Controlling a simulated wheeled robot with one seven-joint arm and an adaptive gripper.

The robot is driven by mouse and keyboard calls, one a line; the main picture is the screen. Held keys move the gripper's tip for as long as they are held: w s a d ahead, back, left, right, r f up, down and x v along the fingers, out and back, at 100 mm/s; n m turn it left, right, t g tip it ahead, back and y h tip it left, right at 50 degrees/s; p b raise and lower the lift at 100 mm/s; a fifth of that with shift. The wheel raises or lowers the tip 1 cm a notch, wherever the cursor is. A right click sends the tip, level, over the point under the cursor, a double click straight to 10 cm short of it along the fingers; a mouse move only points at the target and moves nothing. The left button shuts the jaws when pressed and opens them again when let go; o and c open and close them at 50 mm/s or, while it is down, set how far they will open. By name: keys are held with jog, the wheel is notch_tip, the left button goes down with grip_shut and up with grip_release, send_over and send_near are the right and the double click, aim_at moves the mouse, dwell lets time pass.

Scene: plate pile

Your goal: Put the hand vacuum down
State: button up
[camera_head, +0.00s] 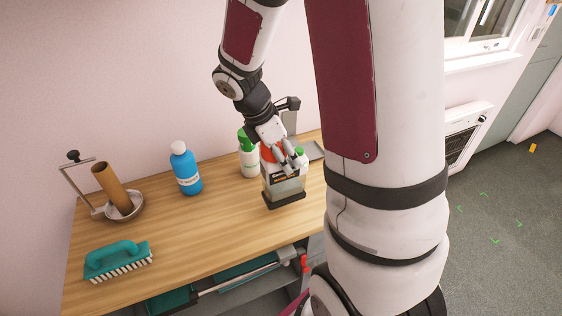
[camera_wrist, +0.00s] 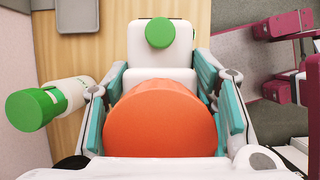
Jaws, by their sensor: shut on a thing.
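My gripper (camera_head: 290,163) is shut on what I take to be the hand vacuum (camera_head: 283,187), over the right part of the table. In the head view it has a clear, boxy body with a dark base and an orange part mostly behind my fingers. The base is at or just above the tabletop; I cannot tell which. In the wrist view, the hand vacuum's large orange rounded part (camera_wrist: 160,118) fills the space between my fingers (camera_wrist: 164,100). A white piece with a green cap (camera_wrist: 160,33) shows beyond it; I cannot tell whether it belongs to it.
On the wooden table (camera_head: 225,215), a white bottle with a green cap (camera_head: 249,160) stands close behind my gripper. A blue bottle (camera_head: 185,170), a teal brush (camera_head: 118,258) and a holder with a cardboard tube (camera_head: 112,187) are further left. The front middle is clear.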

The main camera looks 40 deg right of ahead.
jog(key=shift+w+d, duration=0.1)
jog(key=shift+w, duration=0.5)
jog(key=shift+f, duration=1.8)
jog(key=o, duration=1.2)
jog(key=shift+f, duration=0.15)
